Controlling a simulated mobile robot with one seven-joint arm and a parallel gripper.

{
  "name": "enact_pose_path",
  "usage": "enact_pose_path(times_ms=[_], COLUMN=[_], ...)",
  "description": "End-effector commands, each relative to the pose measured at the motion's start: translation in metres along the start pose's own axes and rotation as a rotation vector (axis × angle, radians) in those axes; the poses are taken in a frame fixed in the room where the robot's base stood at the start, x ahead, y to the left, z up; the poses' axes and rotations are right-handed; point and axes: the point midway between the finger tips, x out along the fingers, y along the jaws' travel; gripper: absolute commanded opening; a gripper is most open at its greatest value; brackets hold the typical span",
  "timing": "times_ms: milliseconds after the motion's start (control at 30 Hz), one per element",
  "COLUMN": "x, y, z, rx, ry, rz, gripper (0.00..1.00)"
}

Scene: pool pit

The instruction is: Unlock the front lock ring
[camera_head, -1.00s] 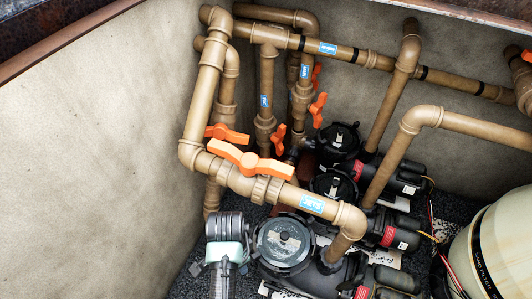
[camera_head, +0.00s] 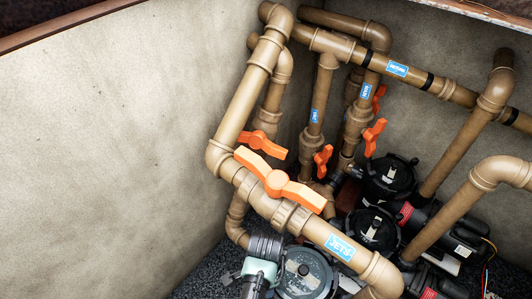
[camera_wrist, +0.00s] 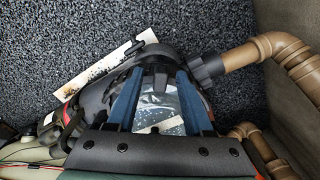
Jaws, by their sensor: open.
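The front lock ring (camera_head: 335,274) is the dark ring around the clear round lid (camera_head: 303,274) of the nearest pump, at the bottom of the head view. The lower part is cut off by the picture edge. In the wrist view my gripper (camera_wrist: 160,76) is open, with two blue fingers spread over the clear lid (camera_wrist: 168,100). A black tab (camera_wrist: 155,82) lies between the fingertips. Nothing is held. I cannot tell whether the fingers touch the ring. In the head view my arm's grey end stands just left of the lid; the fingers are not visible there.
Brown pipes with an orange valve handle (camera_head: 277,181) run above and behind the front pump. Two more black-lidded pumps (camera_head: 374,229) stand behind it. A pale wall (camera_head: 110,130) bounds the left. Dark gravel (camera_wrist: 110,30) beside the pump is mostly clear.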

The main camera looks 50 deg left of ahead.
Motion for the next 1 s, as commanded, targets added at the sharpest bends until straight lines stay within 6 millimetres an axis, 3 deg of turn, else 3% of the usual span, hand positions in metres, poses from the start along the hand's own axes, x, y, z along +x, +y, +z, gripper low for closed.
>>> enact_pose_path(times_ms=[233,533,1000], x=[0.0005,0.0004,0.0004], y=[-0.0001,-0.0001,0.0000], z=[-0.0002,-0.0002,-0.0003], rx=[0.000,0.000,0.001], ry=[0.000,0.000,0.000], rz=[0.000,0.000,0.000], gripper=[0.51,0.00,0.00])
